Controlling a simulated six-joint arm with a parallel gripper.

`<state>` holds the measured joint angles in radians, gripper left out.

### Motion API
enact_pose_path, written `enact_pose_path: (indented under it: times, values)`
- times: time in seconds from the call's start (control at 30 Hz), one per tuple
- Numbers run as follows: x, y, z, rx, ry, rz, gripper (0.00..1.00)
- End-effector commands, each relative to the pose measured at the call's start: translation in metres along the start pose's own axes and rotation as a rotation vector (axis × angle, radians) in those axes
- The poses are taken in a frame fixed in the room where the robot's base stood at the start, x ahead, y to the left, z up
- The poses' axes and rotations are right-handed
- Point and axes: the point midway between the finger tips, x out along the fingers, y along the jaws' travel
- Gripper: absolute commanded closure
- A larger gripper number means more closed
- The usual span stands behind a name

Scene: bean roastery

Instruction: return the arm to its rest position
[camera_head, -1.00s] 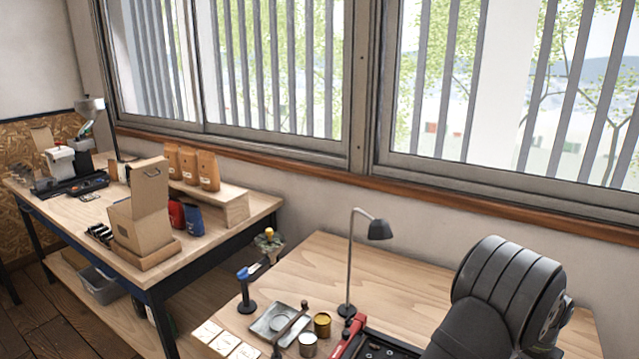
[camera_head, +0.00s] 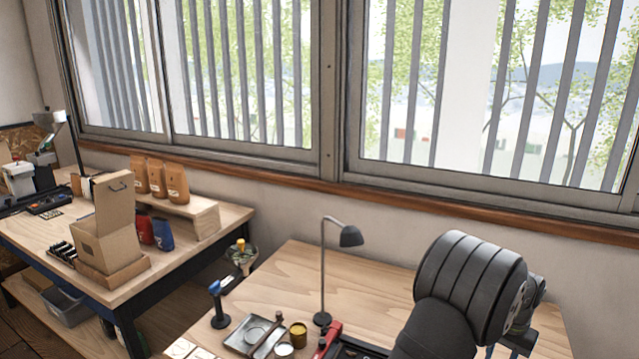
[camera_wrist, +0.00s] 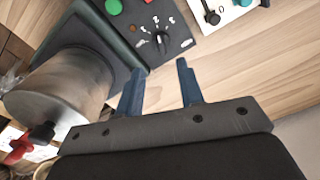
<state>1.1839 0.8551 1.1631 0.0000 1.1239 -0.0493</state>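My arm shows as dark grey, ribbed links at the lower right in the head view, above the right part of the near wooden table (camera_head: 385,287). A metal drum (camera_wrist: 55,95) is to the left of the fingers.
A desk lamp (camera_head: 323,260) stands on the near table, left of my arm. A tray (camera_head: 250,338) and small tins (camera_head: 298,334) sit at its front. A second table (camera_head: 150,283) on the left bears an open cardboard box (camera_head: 105,240) and several brown bags (camera_head: 157,178).

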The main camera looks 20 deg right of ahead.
Motion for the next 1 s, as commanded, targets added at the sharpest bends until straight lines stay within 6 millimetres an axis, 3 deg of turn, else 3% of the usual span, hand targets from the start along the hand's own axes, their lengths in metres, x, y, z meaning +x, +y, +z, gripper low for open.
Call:
enact_pose_path:
  times: [0.47, 1.0]
  values:
    - [0.098, 0.000, 0.001, 0.000, -0.003, 0.000, 0.65]
    - [0.096, 0.003, -0.001, -0.422, 0.001, 0.000, 0.65]
